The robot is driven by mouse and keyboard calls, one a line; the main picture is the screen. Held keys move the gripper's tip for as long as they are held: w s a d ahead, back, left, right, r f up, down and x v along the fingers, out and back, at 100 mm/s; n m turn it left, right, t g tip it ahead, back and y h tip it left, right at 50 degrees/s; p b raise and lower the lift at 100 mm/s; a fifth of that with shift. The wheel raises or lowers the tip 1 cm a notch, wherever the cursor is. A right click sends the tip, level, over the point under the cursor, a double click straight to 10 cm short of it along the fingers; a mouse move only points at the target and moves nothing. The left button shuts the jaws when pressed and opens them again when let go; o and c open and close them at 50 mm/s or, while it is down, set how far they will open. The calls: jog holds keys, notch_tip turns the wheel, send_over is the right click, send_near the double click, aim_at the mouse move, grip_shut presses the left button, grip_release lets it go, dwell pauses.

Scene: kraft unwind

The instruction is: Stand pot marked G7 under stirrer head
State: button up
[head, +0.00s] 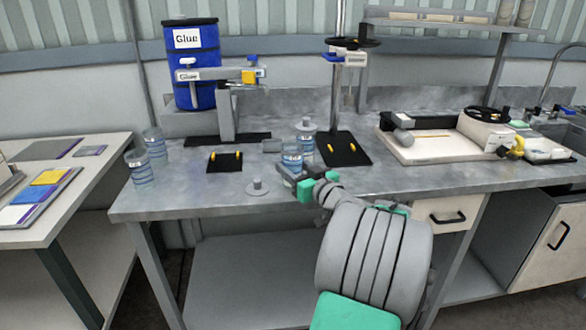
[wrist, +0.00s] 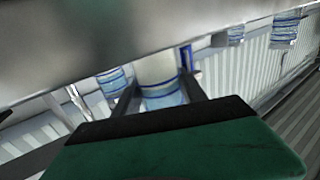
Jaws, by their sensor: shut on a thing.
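My gripper (head: 293,170) is shut on a clear pot with blue bands (head: 291,152), which looks upright over the front of the bench. In the wrist view the held pot (wrist: 158,70) sits between the two fingers. I cannot read a G7 mark on any pot. The stirrer stand has a black disc and head (head: 350,44) on a tall post. Below it is a black base plate (head: 350,153) with yellow pegs, behind and right of the held pot. Another banded pot (head: 306,128) with a grey top stands just behind the held one, partly hidden.
Two more banded pots (head: 139,166) (head: 154,142) stand at the bench's left end. A grey knobbed lid (head: 257,187) lies near the front edge. A blue Glue drum (head: 193,65) and dispenser stand behind another pegged black plate (head: 215,165). A white-topped machine (head: 430,149) is at right.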

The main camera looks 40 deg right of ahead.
jog(key=o, duration=1.4)
jog(key=shift+f, duration=0.1)
jog(key=shift+o, duration=0.2)
jog(key=shift+p, duration=0.3)
